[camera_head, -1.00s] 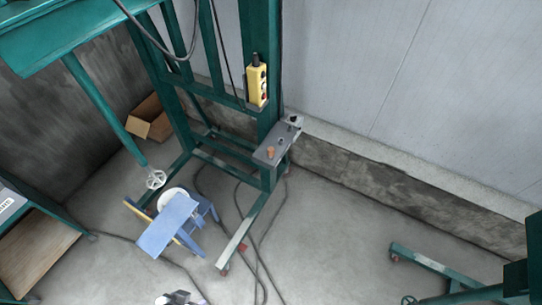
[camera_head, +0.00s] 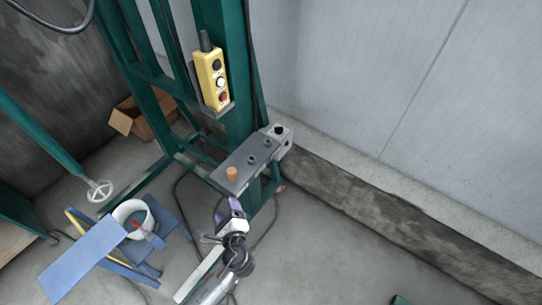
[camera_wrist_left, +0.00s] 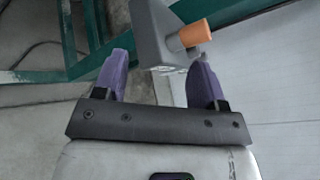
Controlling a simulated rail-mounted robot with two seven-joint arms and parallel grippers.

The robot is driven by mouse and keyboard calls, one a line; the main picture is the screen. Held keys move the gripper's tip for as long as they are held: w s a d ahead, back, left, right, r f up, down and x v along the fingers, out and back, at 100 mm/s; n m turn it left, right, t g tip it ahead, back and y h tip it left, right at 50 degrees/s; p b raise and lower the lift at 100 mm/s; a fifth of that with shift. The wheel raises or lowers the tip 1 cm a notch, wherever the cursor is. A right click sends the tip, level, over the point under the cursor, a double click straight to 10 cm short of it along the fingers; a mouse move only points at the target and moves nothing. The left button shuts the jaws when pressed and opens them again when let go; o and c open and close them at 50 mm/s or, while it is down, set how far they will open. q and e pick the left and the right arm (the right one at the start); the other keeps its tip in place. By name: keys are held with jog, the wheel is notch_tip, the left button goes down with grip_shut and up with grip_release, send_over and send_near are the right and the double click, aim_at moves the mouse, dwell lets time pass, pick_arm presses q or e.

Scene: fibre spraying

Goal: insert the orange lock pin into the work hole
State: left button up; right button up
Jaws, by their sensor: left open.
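Several small round fittings or holes show along the bracket top; I cannot tell which is the work hole. My left gripper (camera_head: 231,207), with purple fingers, is just in front of and below the bracket's left end. In the left wrist view my left gripper (camera_wrist_left: 162,66) is open with nothing between its fingers. There the orange pin (camera_wrist_left: 190,35) is beyond the fingertips, nearer the right finger. My right gripper is not seen.
A yellow control box (camera_head: 213,80) hangs on the green post above the bracket. A cardboard box (camera_head: 146,118) lies behind. The floor at lower right is mostly clear.

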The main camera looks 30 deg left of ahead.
aim_at(232, 169)
pick_arm(q)
jog(key=w+a+m+t, duration=0.1)
jog(key=w+m, duration=0.1)
jog(key=m, duration=0.1)
jog(key=w+a+r+m+t, duration=0.1)
jog(key=w+m, duration=0.2)
jog(key=m, duration=0.1)
jog(key=w+a+r+m+t, duration=0.1)
jog(key=w+m, duration=0.2)
jog(key=m, duration=0.1)
jog(key=shift+w+h, duration=0.25)
jog(key=shift+h, duration=0.15)
jog(key=x, duration=0.4)
jog(key=shift+w+r, duration=0.15)
jog(key=shift+w, duration=0.1)
jog(key=shift+w+a, duration=0.35)
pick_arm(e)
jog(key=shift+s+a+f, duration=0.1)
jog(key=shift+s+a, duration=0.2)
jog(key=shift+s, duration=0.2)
pick_arm(q)
jog(key=c, duration=1)
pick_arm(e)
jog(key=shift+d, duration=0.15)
pick_arm(q)
jog(key=shift+c, duration=0.2)
